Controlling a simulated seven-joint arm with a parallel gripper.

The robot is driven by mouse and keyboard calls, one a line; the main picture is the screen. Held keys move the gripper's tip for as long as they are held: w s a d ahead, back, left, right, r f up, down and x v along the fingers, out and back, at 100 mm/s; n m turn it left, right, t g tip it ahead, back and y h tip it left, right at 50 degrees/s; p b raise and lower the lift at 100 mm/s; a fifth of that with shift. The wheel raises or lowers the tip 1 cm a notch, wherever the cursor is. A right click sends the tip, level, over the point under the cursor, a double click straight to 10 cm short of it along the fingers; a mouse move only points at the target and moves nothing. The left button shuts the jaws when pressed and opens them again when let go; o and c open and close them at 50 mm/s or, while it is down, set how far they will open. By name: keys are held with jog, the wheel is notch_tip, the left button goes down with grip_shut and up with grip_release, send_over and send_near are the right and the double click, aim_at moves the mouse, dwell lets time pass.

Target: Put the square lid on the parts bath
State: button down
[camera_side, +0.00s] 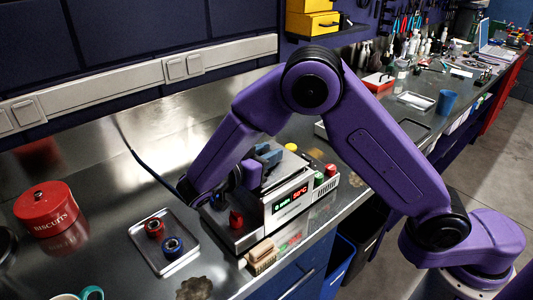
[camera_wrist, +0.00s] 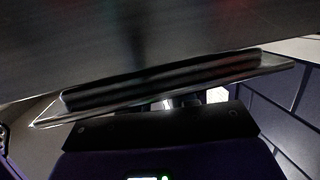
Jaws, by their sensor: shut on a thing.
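The parts bath (camera_side: 291,203) is a silver box with a lit red and green display, standing near the bench's front edge. In the wrist view a thin, silver-edged plate with a dark band, which looks like the square lid (camera_wrist: 180,82), lies across the picture just beyond the gripper body, slightly slanted. My gripper is shut on it; the jaws are mostly hidden.
A metal tray (camera_side: 184,263) with a red part (camera_side: 154,228) and a blue part (camera_side: 173,247) lies left of the bath. A tan block (camera_side: 262,257) sits in front. A red biscuit tin (camera_side: 46,208) stands far left. Bare bench lies behind the tray.

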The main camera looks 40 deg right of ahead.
jog(key=shift+f, duration=0.6)
dwell(0.4)
jog(key=c, duration=0.8)
grip_release()
